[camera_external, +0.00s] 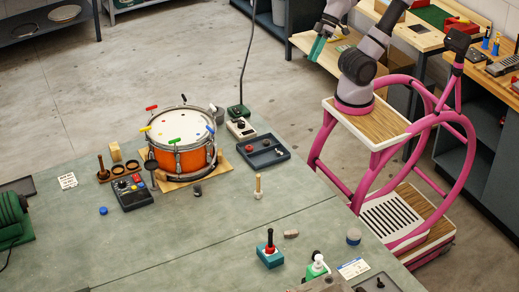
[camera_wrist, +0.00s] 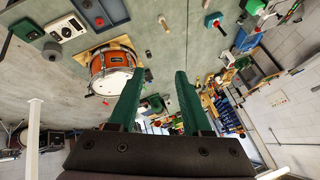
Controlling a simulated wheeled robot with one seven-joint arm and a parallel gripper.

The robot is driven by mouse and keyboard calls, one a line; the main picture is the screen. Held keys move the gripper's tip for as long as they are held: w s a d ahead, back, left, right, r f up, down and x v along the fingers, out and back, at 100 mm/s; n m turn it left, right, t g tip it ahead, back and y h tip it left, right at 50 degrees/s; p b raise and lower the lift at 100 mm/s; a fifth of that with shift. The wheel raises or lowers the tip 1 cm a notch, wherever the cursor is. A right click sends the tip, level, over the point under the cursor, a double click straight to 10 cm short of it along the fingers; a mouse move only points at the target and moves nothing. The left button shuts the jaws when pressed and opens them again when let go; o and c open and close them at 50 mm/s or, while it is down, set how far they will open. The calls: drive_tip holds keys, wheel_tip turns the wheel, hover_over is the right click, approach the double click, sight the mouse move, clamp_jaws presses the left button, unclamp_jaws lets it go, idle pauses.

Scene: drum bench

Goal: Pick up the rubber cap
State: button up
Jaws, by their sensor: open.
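A small dark lump (camera_external: 197,190), perhaps the rubber cap, lies on the green bench (camera_external: 240,225) just in front of the orange drum (camera_external: 192,156). A small dark spot by the drum in the wrist view (camera_wrist: 148,54) may be the same piece; it is too small to be sure. A blue round cap (camera_external: 103,210) lies farther left on the bench. My gripper (camera_external: 320,46) is up at the right back, beyond the bench and far from these pieces. Its green fingers (camera_wrist: 158,73) are apart, with nothing held between them.
A dark tray (camera_external: 263,152) with small parts is right of the drum. A black control box (camera_external: 131,192) stands left. A wooden peg (camera_external: 258,187) stands upright on the bench. A teal block with a red knob (camera_external: 270,251) and a green bottle (camera_external: 316,266) are near the front.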

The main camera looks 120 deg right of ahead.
idle(0.3)
drive_tip(key=o, duration=0.3)
drive_tip(key=shift+o, duration=0.2)
